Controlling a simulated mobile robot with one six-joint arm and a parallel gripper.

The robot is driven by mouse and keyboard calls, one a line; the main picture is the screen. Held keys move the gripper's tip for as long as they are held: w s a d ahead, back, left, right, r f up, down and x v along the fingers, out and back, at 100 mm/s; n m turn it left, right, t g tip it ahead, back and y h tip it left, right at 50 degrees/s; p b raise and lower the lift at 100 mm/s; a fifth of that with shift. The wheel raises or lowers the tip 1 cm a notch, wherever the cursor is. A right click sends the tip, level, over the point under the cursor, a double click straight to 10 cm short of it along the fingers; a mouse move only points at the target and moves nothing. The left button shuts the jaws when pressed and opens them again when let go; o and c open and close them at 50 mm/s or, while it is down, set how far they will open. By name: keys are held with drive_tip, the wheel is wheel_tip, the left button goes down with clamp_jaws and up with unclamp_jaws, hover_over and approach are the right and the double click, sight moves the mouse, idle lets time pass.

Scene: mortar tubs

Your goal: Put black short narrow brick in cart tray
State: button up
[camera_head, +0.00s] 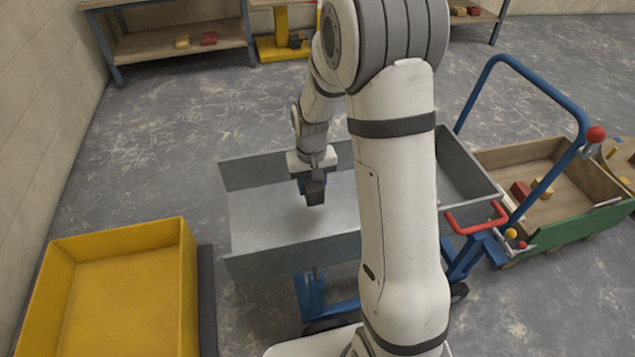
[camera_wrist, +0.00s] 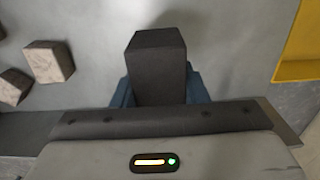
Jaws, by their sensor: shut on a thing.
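A black brick (camera_wrist: 157,62) is held between the blue fingers of my gripper (camera_wrist: 158,90) in the wrist view. In the head view the dark brick (camera_head: 316,191) hangs below my gripper (camera_head: 307,180), over the grey metal cart tray (camera_head: 265,246). The brick appears to be above the tray floor; the exact gap cannot be told. My arm hides the middle of the tray. In the wrist view, two small beige-brown blocks (camera_wrist: 48,62) (camera_wrist: 14,87) lie on the grey surface to the left of the brick.
A yellow tub (camera_head: 120,238) stands left of the cart. A wooden box with a green side (camera_head: 575,232) and some blocks stands at right. Shelves (camera_head: 175,42) stand at the back.

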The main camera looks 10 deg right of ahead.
wheel_tip(320, 180, down, 9)
drive_tip(key=b, duration=0.5)
drive_tip(key=shift+b, duration=0.3)
drive_tip(key=shift+f+b, duration=0.3)
drive_tip(key=shift+f, duration=0.15)
drive_tip(key=o, duration=1.4)
drive_tip(key=shift+c, duration=0.2)
drive_tip(key=shift+r, duration=0.1)
wheel_tip(320, 180, up, 8)
drive_tip(key=p, duration=0.4)
drive_tip(key=shift+r, duration=0.25)
wheel_tip(320, 180, up, 27)
drive_tip(key=t+p, duration=0.1)
drive_tip(key=p, duration=1.5)
hover_over(313, 216)
drive_tip(key=s, duration=0.9)
drive_tip(key=s+r+p, duration=0.5)
drive_tip(key=r+p, duration=0.2)
drive_tip(key=r, duration=0.2)
drive_tip(key=s+d+r+t+p, duration=0.1)
drive_tip(key=s+r+p, duration=0.5)
drive_tip(key=r, duration=0.3)
drive_tip(key=shift+s+d+r+t+p, duration=0.2)
drive_tip(key=shift+s+d+t+p, duration=0.05)
drive_tip(key=shift+t+p, duration=0.1)
